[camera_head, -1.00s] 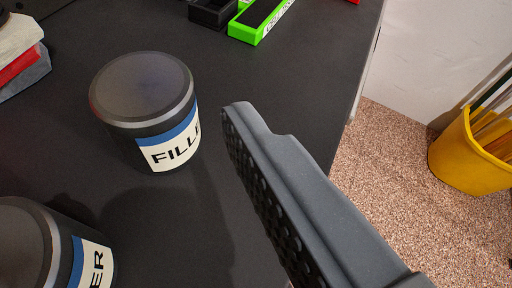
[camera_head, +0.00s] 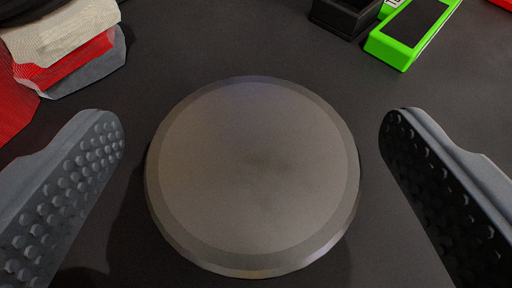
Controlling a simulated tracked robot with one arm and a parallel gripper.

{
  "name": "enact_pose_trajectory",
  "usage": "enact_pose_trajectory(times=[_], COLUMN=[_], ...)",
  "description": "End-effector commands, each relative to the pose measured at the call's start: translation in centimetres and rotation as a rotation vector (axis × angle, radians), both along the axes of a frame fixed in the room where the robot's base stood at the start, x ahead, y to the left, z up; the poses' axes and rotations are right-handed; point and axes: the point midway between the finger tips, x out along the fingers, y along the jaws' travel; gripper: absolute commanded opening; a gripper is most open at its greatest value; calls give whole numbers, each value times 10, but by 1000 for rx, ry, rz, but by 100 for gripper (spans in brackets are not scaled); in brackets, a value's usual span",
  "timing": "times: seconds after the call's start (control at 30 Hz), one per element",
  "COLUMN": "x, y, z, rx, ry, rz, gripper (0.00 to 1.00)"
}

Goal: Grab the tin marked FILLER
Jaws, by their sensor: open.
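A tin (camera_head: 253,170) with a round grey metal lid fills the middle of the head camera view, seen from above. Its label is hidden from this angle, so the marking cannot be read now. My gripper (camera_head: 253,130) is open, with one studded finger to the left of the tin and one to the right. Dark gaps show between each finger and the lid, and neither finger appears to touch it. I cannot tell how far down the tin's sides the fingers reach.
Folded cloths (camera_head: 70,45) in cream, red and grey lie at the upper left. A green block (camera_head: 412,35) with a black top and a black open box (camera_head: 343,16) sit at the upper right. The dark top (camera_head: 230,40) beyond the tin is clear.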

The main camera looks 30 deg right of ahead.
Motion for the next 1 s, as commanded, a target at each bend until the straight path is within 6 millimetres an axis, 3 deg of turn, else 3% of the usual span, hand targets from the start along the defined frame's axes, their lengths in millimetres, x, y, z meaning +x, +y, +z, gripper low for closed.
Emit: enact_pose_trajectory(times=[0.23, 0.57, 0.77, 1.0], x=[23, 26, 26, 26], y=[-12, -14, -14, -14], z=[-13, -15, -15, -15], rx=[1, 0, 0, 0], ry=[0, 0, 0, 0], rz=[2, 1, 1, 1], gripper=[87, 87, 31, 28])
